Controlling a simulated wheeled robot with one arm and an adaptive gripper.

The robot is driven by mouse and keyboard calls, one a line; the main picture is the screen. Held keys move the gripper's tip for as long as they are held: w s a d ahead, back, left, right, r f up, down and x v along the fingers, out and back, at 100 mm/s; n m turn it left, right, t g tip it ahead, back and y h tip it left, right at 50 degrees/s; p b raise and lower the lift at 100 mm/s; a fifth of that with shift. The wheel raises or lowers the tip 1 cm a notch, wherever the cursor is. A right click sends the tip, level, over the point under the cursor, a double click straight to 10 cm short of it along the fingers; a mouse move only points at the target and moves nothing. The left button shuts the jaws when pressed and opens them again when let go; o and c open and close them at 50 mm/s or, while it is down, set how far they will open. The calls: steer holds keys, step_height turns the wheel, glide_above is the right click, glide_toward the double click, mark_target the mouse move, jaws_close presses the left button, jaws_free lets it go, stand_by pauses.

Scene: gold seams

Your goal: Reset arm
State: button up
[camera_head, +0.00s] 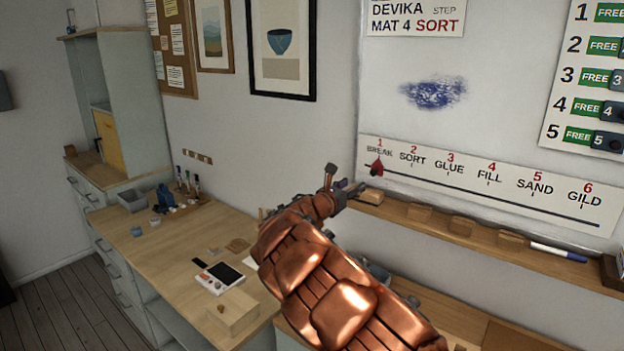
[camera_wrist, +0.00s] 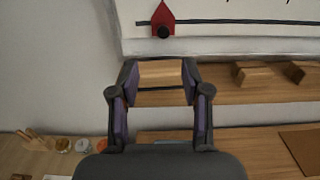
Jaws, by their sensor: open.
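My copper-coloured arm reaches up from the lower right in the head view. My gripper (camera_head: 347,182) is in front of the wall just below the step strip, left of the red pointer. The red pointer (camera_head: 377,168) sits under "BREAK" on the step strip (camera_head: 500,190). It also shows above the fingertips in the wrist view (camera_wrist: 163,22).
A wooden ledge (camera_head: 466,229) with several small blocks and a marker (camera_head: 558,252) runs below the strip. The workbench (camera_head: 150,265) holds a grey bin (camera_head: 132,201), a scale (camera_head: 220,277) and a wooden block (camera_head: 233,313). My arm hides part of the bench.

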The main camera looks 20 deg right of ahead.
steer(key=s+d+r+m+g, duration=0.1)
steer(key=s+d+m+g, duration=0.2)
steer(key=s, duration=0.5)
steer(key=s+d+r+m+g, duration=0.2)
steer(key=s+m, duration=0.4)
steer(key=s, duration=0.1)
steer(key=s+d+r+m+g, duration=0.1)
steer(key=s+d+m+g, duration=0.2)
steer(key=s, duration=0.5)
steer(key=s+a+f+m+g+y, duration=0.25)
steer(key=s+m, duration=0.25)
steer(key=s, duration=0.3)
steer(key=s+a+f+m+y, duration=0.4)
steer(key=s+a+f+y, duration=0.2)
steer(key=s+a, duration=0.7)
steer(key=s+a+f+m+g+y, duration=0.1)
steer(key=s+a+f+m+y, duration=0.2)
steer(key=s+a, duration=1)
step_height(320, 180, down, 5)
steer(key=y, duration=0.3)
steer(key=shift+s+a+r+m+b, duration=0.15)
steer(key=shift+a+r+m+b, duration=0.05)
steer(key=shift+m+b, duration=0.2)
steer(key=shift+y, duration=0.25)
